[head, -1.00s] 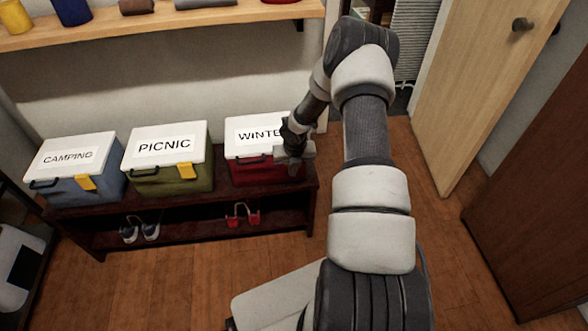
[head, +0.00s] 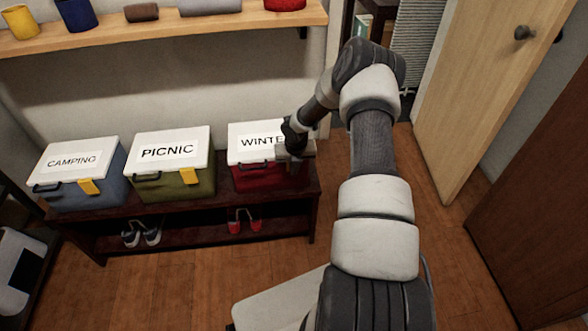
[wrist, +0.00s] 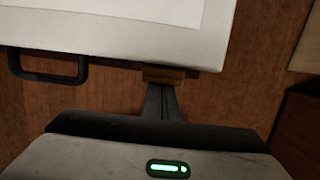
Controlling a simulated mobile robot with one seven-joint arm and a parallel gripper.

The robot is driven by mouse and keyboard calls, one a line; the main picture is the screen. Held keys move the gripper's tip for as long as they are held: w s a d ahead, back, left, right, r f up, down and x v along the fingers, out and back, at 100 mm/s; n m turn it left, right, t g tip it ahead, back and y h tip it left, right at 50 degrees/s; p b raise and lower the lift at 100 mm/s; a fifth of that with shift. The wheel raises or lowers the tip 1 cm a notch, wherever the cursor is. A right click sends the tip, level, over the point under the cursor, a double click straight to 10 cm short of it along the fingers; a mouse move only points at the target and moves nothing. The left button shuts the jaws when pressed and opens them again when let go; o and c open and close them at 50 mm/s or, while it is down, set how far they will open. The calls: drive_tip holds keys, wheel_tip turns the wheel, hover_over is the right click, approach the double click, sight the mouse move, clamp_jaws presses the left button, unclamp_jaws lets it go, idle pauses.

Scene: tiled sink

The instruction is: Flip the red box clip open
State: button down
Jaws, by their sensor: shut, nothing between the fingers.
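The red box (head: 262,177) with a white lid (head: 246,132) marked "WINTE…" stands at the right end of the dark bench. My gripper (wrist: 162,86) is shut and empty at its front right side. In the wrist view, the yellow clip (wrist: 165,75) shows at the front edge of the white lid (wrist: 120,45), right at my fingertips. I cannot tell whether they touch it. In the head view, my wrist hides the clip and the end of the label. The box's black handle (wrist: 48,77) is left of the clip.
The green "PICNIC" box (head: 200,186) and blue "CAMPING" box (head: 108,190) stand to the left on the dark bench (head: 275,205). Shoes (head: 142,235) sit on its lower shelf. A wooden wall shelf (head: 170,32) runs above. The floor in front of the bench is open.

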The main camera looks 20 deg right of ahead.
drive_tip(key=shift+r, duration=0.1)
drive_tip(key=shift+r+p, duration=0.6)
drive_tip(key=shift+r, duration=0.1)
drive_tip(key=shift+w, duration=0.1)
